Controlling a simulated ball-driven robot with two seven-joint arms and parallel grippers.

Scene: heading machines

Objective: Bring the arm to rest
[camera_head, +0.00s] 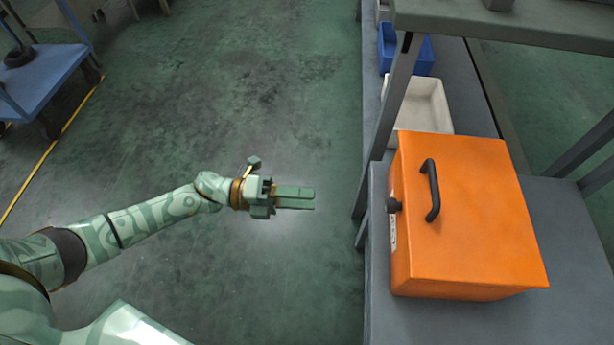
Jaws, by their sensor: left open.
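My left arm (150,217) comes in from the left and reaches out to the right over the bare floor. My left gripper (296,197) is at its end, left of the grey bench and apart from it. It is open, and I see nothing between its fingers. Its two fingers look close together from this angle. My right gripper is not in view.
An orange box (470,215) with a black handle (431,190) sits on the grey bench (575,225) at the right. Behind it are a white tray (440,105) and a blue bin (421,55). A blue cart (45,75) stands far left. Open floor (240,90) lies between.

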